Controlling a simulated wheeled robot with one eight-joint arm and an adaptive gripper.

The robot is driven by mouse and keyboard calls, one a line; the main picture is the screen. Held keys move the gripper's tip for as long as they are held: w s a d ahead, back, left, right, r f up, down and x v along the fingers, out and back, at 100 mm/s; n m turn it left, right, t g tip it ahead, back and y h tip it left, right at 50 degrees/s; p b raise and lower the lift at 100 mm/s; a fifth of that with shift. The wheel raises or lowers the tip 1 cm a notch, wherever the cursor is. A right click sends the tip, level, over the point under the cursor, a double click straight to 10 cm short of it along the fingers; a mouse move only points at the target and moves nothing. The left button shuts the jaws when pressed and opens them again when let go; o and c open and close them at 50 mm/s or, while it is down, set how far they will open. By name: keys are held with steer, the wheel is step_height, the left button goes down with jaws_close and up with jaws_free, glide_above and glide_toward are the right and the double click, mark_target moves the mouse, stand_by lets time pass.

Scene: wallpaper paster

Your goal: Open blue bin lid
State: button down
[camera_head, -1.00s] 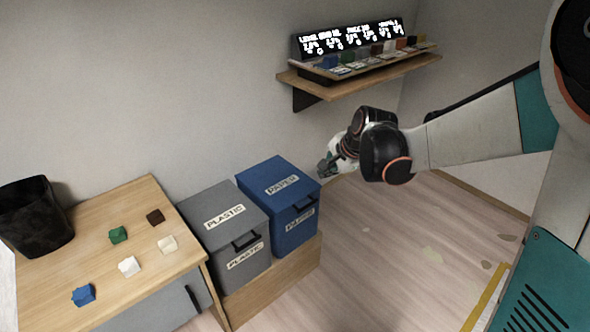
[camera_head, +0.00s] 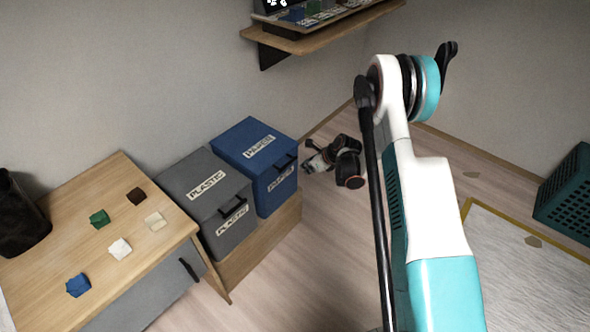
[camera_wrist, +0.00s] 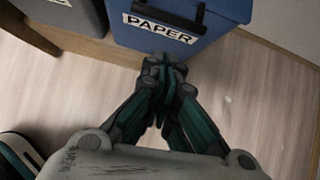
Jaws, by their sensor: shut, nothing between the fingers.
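The blue bin (camera_head: 272,190) marked PAPER stands on a low wooden platform, with its blue lid (camera_head: 240,140) closed. A black handle (camera_head: 285,161) sits at the lid's front edge. In the wrist view the bin's blue front (camera_wrist: 205,45) and its black handle (camera_wrist: 170,20) show at the top. My gripper (camera_head: 308,156) is just right of the bin, in front of its handle side. In the wrist view my gripper (camera_wrist: 165,65) is shut and empty, its fingertips overlapping the bin front below the PAPER label. I cannot tell whether they touch it.
A grey PLASTIC bin (camera_head: 205,190) stands close beside the blue bin. A wooden table (camera_head: 140,260) with several small coloured blocks is at left. A wall shelf (camera_head: 310,38) is above. The floor right of the bins is open, with a teal crate (camera_head: 570,190) farther right.

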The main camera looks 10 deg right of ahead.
steer(key=w+a+f+m+b, duration=0.1)
steer(key=w+a+f+b, duration=0.3)
steer(key=w+f+b, duration=0.1)
steer(key=shift+w+f, duration=0.25)
steer(key=shift+f, duration=0.4)
stand_by(0.4)
